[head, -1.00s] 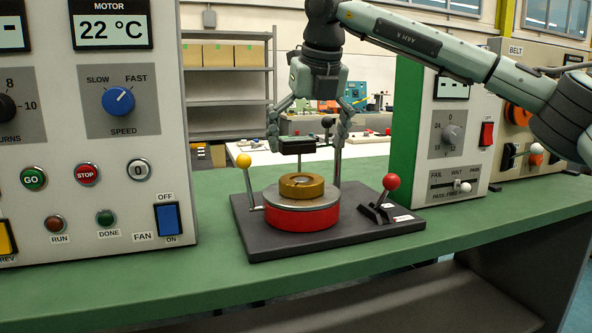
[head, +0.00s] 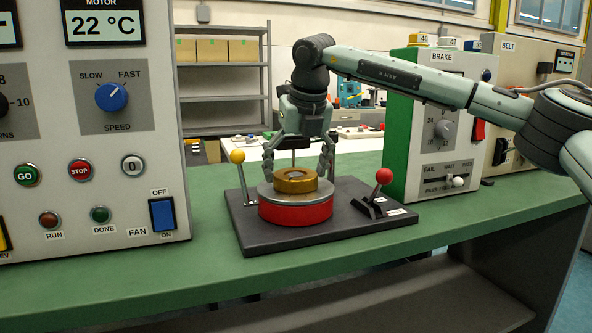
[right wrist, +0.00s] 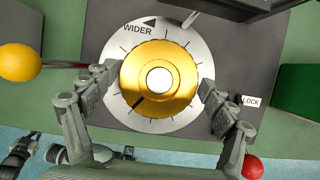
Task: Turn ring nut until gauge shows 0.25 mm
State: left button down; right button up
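The brass ring nut (head: 295,181) sits on a grey dial disc (head: 301,218) above a red round base. In the right wrist view the nut (right wrist: 178,62) has a dark mark at its lower left, and the disc (right wrist: 190,42) bears ticks and "WIDER" with an arrow. My right gripper (head: 297,172) points down over the nut, one finger on each side. The fingers (right wrist: 160,82) are open and close to its rim; I cannot tell whether they touch. A dark block (head: 291,143) behind the gripper is partly hidden. No gauge reading is legible.
On the dark baseplate (head: 345,222) stand a yellow-knobbed lever (head: 237,157) to the left and a red-knobbed lever (head: 384,176) to the right, near a "LOCK" label (right wrist: 251,101). Control panels flank the plate. The green bench front is clear.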

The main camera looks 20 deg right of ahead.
jog(key=c, duration=0.6)
pick_arm(q)
jog(key=shift+s, duration=0.1)
pick_arm(e)
jog(key=shift+a+f+m+h+b, duration=0.1)
jog(key=shift+m+h+b, duration=0.2)
jog(key=shift+m+b, duration=0.45)
jog(key=shift+m+h, duration=0.3)
jog(key=shift+m, duration=0.65)
jog(key=m+h+b, duration=0.1)
jog(key=m, duration=0.1)
jog(key=shift+m+g, duration=0.4)
jog(key=shift+m+h, duration=0.3)
jog(key=shift+m, duration=0.6)
jog(key=shift+m+g, duration=0.4)
jog(key=shift+m, duration=0.3)
pick_arm(q)
jog(key=shift+t, duration=0.3)
jog(key=shift+w+p+v, duration=0.2)
jog(key=shift+v, duration=0.8)
jog(key=shift+w+p+v, duration=0.15)
jog(key=shift+w+v, duration=0.05)
jog(key=shift+v, duration=0.8)
pick_arm(e)
jog(key=shift+m+g+h, duration=0.4)
jog(key=shift+m+h, duration=0.1)
jog(key=shift+m, duration=0.8)
pick_arm(q)
jog(key=shift+a+r, duration=0.15)
jog(key=shift+r, duration=0.05)
